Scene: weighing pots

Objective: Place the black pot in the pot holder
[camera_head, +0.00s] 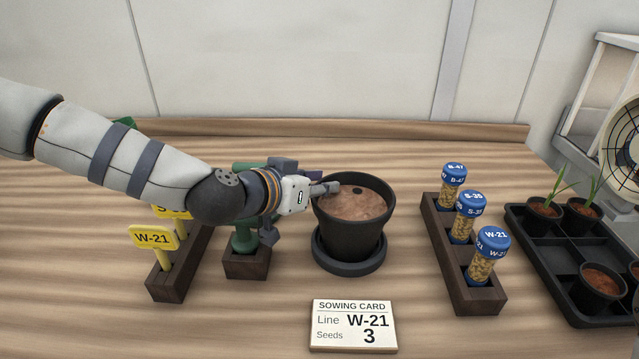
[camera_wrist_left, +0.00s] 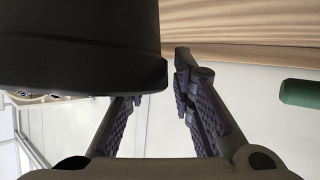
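The black pot (camera_head: 350,237), filled with brown soil, stands upright on a round black saucer (camera_head: 349,269) in the middle of the table. A small dark spot shows in the soil. My left gripper (camera_head: 298,211) is at the pot's left rim, with one finger reaching over the rim and the other lower, outside the wall. In the left wrist view the pot (camera_wrist_left: 75,45) fills the upper left and covers one fingertip. A gap shows between the fingers (camera_wrist_left: 160,95), which look open. I cannot tell whether they touch the pot. My right gripper is out of view.
A block with yellow labels (camera_head: 170,284) and a green-handled tool in a block (camera_head: 247,265) stand left. The sowing card (camera_head: 353,326) lies in front. A rack of seed vials (camera_head: 473,298) and a black tray of small pots (camera_head: 590,318) stand right.

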